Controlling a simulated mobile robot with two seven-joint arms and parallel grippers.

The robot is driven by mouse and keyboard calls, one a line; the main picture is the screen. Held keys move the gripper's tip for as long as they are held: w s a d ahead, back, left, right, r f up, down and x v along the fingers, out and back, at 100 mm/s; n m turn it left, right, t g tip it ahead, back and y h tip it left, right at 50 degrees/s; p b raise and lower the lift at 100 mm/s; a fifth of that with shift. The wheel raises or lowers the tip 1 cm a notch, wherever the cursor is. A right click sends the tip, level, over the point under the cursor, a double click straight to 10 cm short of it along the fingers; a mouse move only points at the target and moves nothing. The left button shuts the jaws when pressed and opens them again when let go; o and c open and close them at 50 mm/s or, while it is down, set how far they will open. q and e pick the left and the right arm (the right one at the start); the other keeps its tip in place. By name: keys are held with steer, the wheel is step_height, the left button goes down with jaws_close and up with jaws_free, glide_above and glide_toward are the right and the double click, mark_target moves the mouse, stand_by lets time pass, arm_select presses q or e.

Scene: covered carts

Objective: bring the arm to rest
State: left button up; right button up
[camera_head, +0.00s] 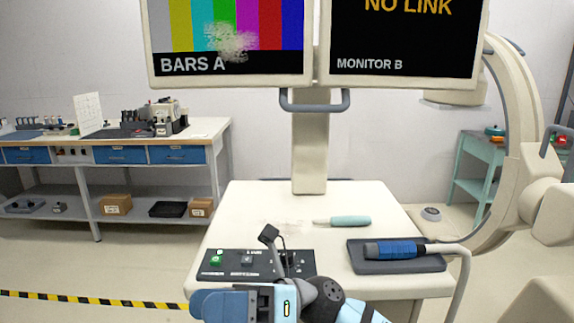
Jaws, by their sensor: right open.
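My right gripper (212,305) shows at the bottom edge, in front of the cart's near edge. Its arm comes in from the lower right and the blue fingers point left. It is open, with nothing seen between the fingers, though its lower part is cut off by the frame. My left gripper is not in view. The white cart top (375,205) lies just beyond the right gripper. A black control panel (232,268) with a green button sits on its near left part, with a dark lever (271,243) standing up from it.
A dark tray (372,268) holds a blue-handled tool (395,250) at the cart's right. A teal-handled tool (347,221) lies mid-cart. A smudged colour-bar monitor (180,40) and a "NO LINK" monitor (400,45) stand above. A C-shaped machine (530,120) is right, a workbench (215,130) left.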

steer(key=w+d+f+m+t+h, duration=0.35)
steer(key=d+f+m+t, duration=0.4)
steer(key=m+t, duration=0.85)
steer(key=w+d+f+m+t+h, duration=0.35)
steer(key=d+f+m+t, duration=0.5)
steer(key=m, duration=1.15)
steer(key=s+d+f+m+g+h, duration=0.25)
steer(key=s+d+f+m, duration=0.2)
steer(key=f, duration=0.35)
steer(key=s+d+f+m+g+h, duration=0.1)
steer(key=s+d+f+m+h, duration=0.3)
steer(key=f, duration=0.3)
steer(key=s+d+f+m+g+h, duration=0.1)
steer(key=s+d+f+m+h, duration=0.25)
steer(key=s+f, duration=0.35)
arm_select(q)
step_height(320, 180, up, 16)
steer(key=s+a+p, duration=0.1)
steer(key=p, duration=2.2)
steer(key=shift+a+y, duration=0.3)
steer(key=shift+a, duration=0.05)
arm_select(e)
step_height(320, 180, up, 15)
steer(key=shift+d, duration=0.35)
